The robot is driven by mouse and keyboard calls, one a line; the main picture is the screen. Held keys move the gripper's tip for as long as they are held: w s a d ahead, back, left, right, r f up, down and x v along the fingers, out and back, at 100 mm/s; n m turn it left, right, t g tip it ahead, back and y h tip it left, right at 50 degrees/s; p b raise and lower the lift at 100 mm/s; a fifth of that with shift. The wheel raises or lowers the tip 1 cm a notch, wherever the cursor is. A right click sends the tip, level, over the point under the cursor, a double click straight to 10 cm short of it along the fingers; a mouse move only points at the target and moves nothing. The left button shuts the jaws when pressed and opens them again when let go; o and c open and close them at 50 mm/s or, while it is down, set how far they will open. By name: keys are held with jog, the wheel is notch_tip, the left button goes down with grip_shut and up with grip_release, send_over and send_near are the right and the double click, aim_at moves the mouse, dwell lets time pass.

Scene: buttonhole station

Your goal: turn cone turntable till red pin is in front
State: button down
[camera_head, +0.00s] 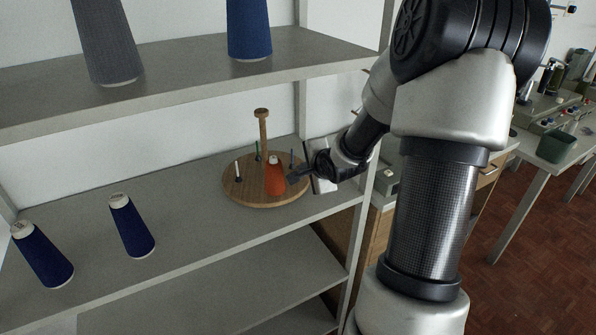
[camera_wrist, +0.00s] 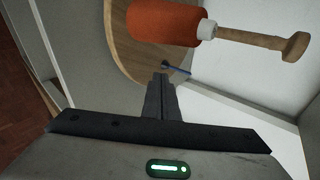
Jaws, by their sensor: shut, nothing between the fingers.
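The cone turntable (camera_head: 247,197) is a round wooden disc on the middle shelf, with a knobbed wooden post (camera_head: 263,128) at its centre. An orange-red cone (camera_head: 275,178) stands on its front right part. A green pin (camera_head: 258,150), a blue pin (camera_head: 291,158) and a dark pin (camera_head: 238,170) stand on the disc. I see no bare red pin. My gripper (camera_head: 292,179) is shut and empty at the disc's right edge, close to the cone. In the wrist view its fingertips (camera_wrist: 161,80) are near the blue pin (camera_wrist: 176,69), below the cone (camera_wrist: 165,24); contact is unclear.
Two dark blue cones (camera_head: 132,227) (camera_head: 42,256) are on the shelf to the left. A grey cone (camera_head: 107,42) and a blue cone (camera_head: 248,28) stand on the upper shelf above. A metal shelf post (camera_head: 366,215) is right of the turntable, close to my arm.

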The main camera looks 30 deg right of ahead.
aim_at(293, 164)
jog(key=x, duration=0.3)
jog(key=b+x, duration=0.1)
jog(key=x, duration=0.2)
jog(key=shift+w+d+r, duration=0.1)
jog(key=shift+w, duration=0.7)
jog(key=shift+w, duration=0.1)
jog(key=shift+w+d+p, duration=0.15)
jog(key=shift+w+p, duration=0.2)
jog(key=shift+p, duration=0.05)
jog(key=shift+w+d+f, duration=0.15)
jog(key=shift+w+f, duration=0.05)
jog(key=shift+w, duration=0.25)
jog(key=shift+s, duration=0.1)
